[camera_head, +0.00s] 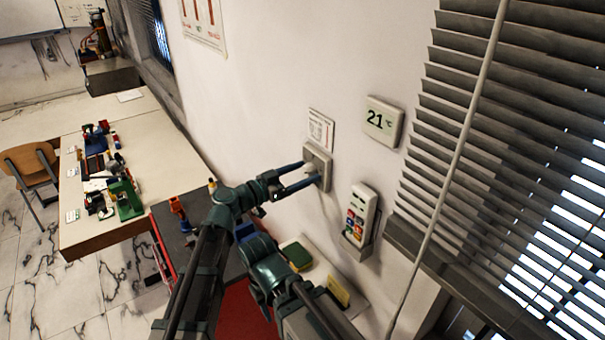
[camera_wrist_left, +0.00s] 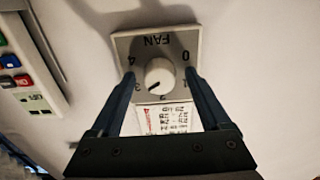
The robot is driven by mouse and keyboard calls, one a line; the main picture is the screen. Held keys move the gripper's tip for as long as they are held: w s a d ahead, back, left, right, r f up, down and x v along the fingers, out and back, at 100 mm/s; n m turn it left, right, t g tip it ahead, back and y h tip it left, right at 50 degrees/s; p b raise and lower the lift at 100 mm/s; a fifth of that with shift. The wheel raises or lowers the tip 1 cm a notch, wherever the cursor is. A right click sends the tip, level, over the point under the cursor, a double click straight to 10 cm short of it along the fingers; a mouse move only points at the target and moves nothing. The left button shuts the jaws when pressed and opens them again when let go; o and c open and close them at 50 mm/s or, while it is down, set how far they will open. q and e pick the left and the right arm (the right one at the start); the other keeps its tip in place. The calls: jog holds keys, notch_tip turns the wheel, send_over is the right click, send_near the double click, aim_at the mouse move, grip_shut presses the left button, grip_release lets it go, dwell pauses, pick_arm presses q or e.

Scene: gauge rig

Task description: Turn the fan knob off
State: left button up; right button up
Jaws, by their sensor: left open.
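The fan switch is a square grey plate (camera_head: 321,155) on the white wall, with a round white knob (camera_wrist_left: 159,76). In the left wrist view the plate (camera_wrist_left: 125,42) appears upside down, with "FAN" and the numbers 0 to 4. The knob's dark mark points to the lower left there, towards the 3. My left gripper (camera_head: 307,174) reaches the plate from the left. Its jaws are open, one finger on each side of the knob, with a visible gap to it in the wrist view. In the head view the fingers partly hide the knob. My right gripper is not in view.
A thermostat display (camera_head: 383,121) reading 21 °C and a remote in a holder (camera_head: 358,214) are to the right. A printed label (camera_head: 320,129) is just above the plate. Window blinds (camera_head: 500,150) and a pale cord (camera_head: 452,165) are further right. A cluttered table (camera_head: 165,147) stands left.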

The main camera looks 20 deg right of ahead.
pick_arm(q)
grip_shut()
dwell(0.4)
